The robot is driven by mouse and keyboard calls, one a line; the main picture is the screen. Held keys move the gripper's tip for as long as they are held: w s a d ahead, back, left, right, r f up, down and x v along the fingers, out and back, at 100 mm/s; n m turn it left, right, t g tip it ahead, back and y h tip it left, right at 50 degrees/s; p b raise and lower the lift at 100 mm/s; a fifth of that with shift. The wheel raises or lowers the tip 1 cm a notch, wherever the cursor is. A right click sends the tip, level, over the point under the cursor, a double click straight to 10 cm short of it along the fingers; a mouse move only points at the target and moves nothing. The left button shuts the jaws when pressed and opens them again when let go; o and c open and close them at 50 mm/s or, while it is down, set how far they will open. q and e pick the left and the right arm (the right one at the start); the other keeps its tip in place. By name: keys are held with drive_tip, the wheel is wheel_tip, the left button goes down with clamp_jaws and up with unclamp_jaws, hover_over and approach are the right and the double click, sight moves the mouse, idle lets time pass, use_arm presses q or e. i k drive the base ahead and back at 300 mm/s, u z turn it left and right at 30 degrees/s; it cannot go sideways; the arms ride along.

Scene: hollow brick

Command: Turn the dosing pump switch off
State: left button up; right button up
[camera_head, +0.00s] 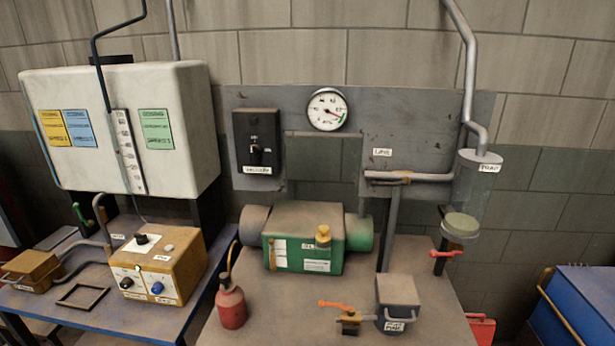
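A tan-yellow box (176,262), which looks like the dosing pump, stands on the blue table at the left. It has a black knob (142,239) on top and a white front panel (147,284) with a black knob (126,283) and a blue knob (157,288). Its small labels are too blurred to read, so I cannot tell which control is the switch or its position. Neither of my grippers is in view.
A white tank (187,112) hangs above the blue table (47,314). A green pump (306,237), red oil can (230,304), small grey pot (397,300) and orange-handled valve (350,317) are on the middle table. A blue cart (585,300) stands at right.

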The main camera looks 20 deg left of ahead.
sight(141, 240)
drive_tip(key=u, duration=1.8)
